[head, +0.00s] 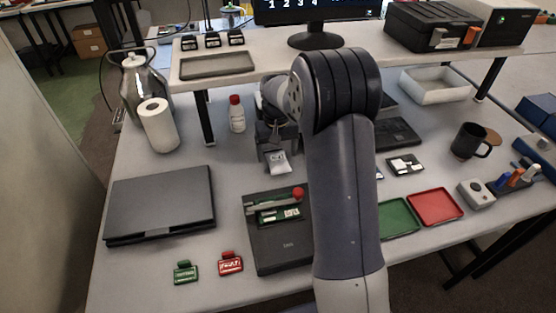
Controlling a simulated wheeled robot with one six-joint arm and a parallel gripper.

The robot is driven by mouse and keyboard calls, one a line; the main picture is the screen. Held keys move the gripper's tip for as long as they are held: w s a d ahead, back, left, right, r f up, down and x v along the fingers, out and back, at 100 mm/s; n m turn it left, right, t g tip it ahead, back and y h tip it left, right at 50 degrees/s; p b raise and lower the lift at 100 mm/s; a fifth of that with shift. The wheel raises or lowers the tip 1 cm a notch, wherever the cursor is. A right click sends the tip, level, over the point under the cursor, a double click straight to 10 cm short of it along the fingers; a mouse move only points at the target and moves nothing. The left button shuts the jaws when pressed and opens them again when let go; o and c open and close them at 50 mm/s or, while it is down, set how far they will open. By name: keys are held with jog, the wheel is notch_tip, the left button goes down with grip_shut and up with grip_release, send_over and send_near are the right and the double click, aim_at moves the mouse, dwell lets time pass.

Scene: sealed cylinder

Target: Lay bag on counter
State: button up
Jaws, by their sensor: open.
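My gripper (276,150) hangs over the middle of the counter (225,160), pointing down, with its jaws open. A small pale, whitish piece (278,163) shows right at the fingertips. It may be the bag, but it is too small to be sure. I cannot tell whether it touches the fingers or rests on the counter. My own arm hides part of the counter to the right of the gripper.
A black device with a red knob (284,240) stands in front of the gripper. A closed dark case (160,203) lies left. A white bottle (236,114) and paper roll (158,125) stand behind. Green (398,219) and red trays (435,206) and a mug (470,141) are right.

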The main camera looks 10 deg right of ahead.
jog(key=shift+f, duration=0.75)
jog(key=shift+c, duration=0.3)
jog(key=c, duration=1.1)
